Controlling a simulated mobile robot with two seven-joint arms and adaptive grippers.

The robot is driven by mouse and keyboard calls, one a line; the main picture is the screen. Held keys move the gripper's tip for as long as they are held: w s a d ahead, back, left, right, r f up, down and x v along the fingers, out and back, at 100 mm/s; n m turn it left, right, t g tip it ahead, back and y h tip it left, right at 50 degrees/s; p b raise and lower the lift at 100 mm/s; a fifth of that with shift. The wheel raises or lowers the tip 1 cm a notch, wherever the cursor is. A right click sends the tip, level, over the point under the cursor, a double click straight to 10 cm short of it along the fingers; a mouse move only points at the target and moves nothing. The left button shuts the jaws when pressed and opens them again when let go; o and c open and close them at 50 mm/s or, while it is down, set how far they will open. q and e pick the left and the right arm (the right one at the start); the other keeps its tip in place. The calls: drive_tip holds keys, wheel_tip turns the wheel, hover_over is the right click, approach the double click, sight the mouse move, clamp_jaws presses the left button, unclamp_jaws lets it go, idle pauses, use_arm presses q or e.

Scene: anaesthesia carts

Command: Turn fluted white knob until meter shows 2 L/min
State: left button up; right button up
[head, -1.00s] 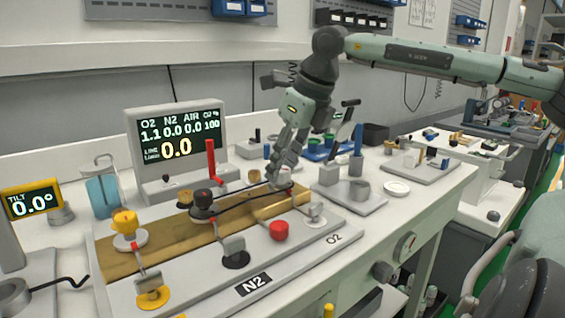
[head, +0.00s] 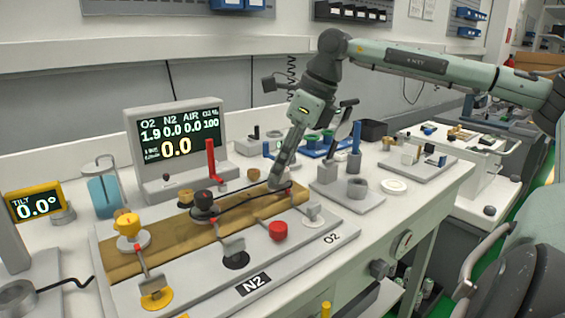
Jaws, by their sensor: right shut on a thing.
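The meter (head: 178,140) stands at the back of the panel and reads O2 1.9, N2 0.0, AIR 0.0, with a large 0.0 below. My right gripper (head: 277,183) points down at the far right end of the brass strip (head: 165,240). It is shut on the fluted white knob, which its fingers almost wholly hide. A dark cord or belt (head: 245,197) runs from the black knob (head: 203,199) to the spot under the gripper. My left gripper is not in view.
A yellow knob (head: 127,226), a red knob (head: 278,231) and small levers stand on the panel. A red upright post (head: 211,160) is behind the strip.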

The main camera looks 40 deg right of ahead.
drive_tip(key=o, duration=1.2)
drive_tip(key=shift+c, duration=0.2)
drive_tip(key=v, duration=1.2)
drive_tip(key=shift+s+d+f, duration=0.1)
